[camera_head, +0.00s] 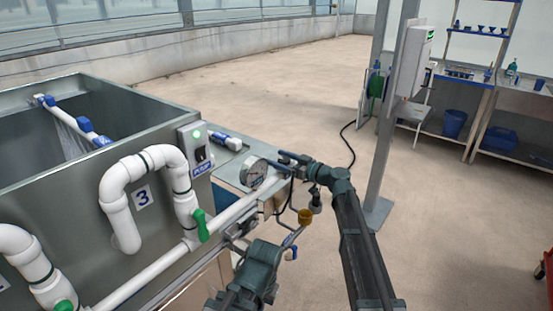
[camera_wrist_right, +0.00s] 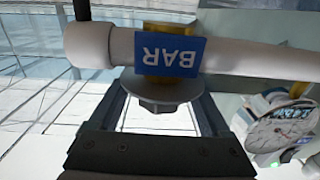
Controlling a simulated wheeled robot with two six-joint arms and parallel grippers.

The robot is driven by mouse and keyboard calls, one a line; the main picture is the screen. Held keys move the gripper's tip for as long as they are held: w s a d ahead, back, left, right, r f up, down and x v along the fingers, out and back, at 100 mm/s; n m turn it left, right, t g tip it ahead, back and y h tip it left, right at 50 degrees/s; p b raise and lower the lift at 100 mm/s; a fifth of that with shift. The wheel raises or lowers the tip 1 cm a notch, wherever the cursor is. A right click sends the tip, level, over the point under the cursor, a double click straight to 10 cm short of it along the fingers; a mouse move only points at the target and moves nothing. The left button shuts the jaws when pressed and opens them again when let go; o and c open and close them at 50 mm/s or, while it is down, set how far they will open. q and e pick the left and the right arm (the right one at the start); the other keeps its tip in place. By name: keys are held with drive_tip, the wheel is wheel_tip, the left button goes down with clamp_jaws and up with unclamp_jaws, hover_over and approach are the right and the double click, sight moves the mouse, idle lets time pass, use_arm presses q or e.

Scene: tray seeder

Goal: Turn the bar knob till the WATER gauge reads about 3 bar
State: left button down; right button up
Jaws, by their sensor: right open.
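The WATER gauge (camera_head: 254,172) is a round white dial on the pale pipe beside the tank. It shows inverted at the right of the right wrist view (camera_wrist_right: 283,128); its needle reading is too small to tell. The bar knob (camera_wrist_right: 160,90) is a grey disc with a faceted end, below the pipe and a blue BAR label (camera_wrist_right: 170,56) in the wrist view. My right gripper (camera_wrist_right: 163,88) is open, one finger on each side of the knob; contact cannot be told. In the head view my right gripper (camera_head: 288,159) largely hides the knob.
The grey tank (camera_head: 70,215) with white pipes and green-handled valves (camera_head: 202,225) fills the left. A grey post (camera_head: 390,120) rises right of my right arm. The floor behind is clear.

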drive_tip(key=shift+w+a, duration=0.3)
drive_tip(key=shift+a, duration=0.2)
clamp_jaws()
